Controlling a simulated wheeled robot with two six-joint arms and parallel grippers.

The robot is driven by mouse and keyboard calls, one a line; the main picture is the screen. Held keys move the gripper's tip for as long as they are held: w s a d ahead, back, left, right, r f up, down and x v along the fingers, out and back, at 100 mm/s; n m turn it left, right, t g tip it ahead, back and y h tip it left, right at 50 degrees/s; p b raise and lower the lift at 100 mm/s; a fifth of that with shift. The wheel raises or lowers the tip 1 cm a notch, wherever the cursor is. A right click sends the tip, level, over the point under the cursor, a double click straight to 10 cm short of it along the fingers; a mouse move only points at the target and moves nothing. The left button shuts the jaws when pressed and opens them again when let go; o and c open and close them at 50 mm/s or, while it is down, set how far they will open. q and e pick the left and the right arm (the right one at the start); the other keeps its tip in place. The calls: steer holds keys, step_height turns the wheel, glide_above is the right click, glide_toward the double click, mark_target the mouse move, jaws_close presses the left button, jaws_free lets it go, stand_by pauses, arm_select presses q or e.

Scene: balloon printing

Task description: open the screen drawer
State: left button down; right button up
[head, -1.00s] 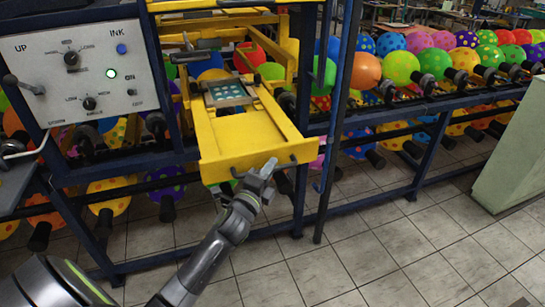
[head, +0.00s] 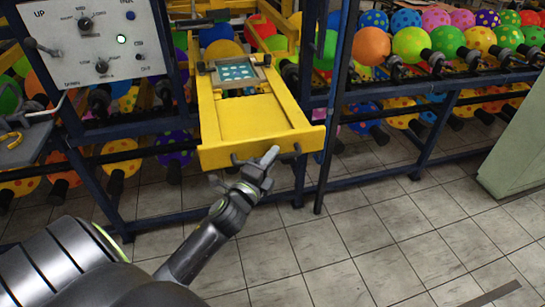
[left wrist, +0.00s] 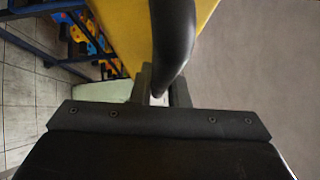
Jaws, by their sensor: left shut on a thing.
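The yellow screen drawer (head: 255,123) sticks out from the blue-framed printing machine, with a small framed screen (head: 238,72) toward its rear. A dark handle (head: 240,161) runs along its front panel. My left gripper (head: 265,168) is at this handle, in front of the panel, and is shut on it. In the left wrist view, the dark curved handle (left wrist: 174,40) passes down between the fingers (left wrist: 162,92), with the yellow drawer (left wrist: 122,30) behind it. My right gripper is out of view.
A control panel (head: 65,50) with knobs and a lit green lamp is at upper left. Colourful balloons on a rack (head: 410,42) stretch to the right. A pale green cabinet (head: 518,150) stands at far right. The tiled floor (head: 370,235) in front is open.

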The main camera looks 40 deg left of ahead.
arm_select(q)
steer(key=c, duration=1.7)
jaws_free()
steer(key=shift+s+f, duration=0.15)
steer(key=shift+s, duration=0.1)
steer(key=s+d+f+b, duration=0.1)
steer(key=s+b, duration=0.7)
steer(key=s, duration=0.8)
steer(key=shift+s+f, duration=0.35)
steer(key=shift+f, duration=0.2)
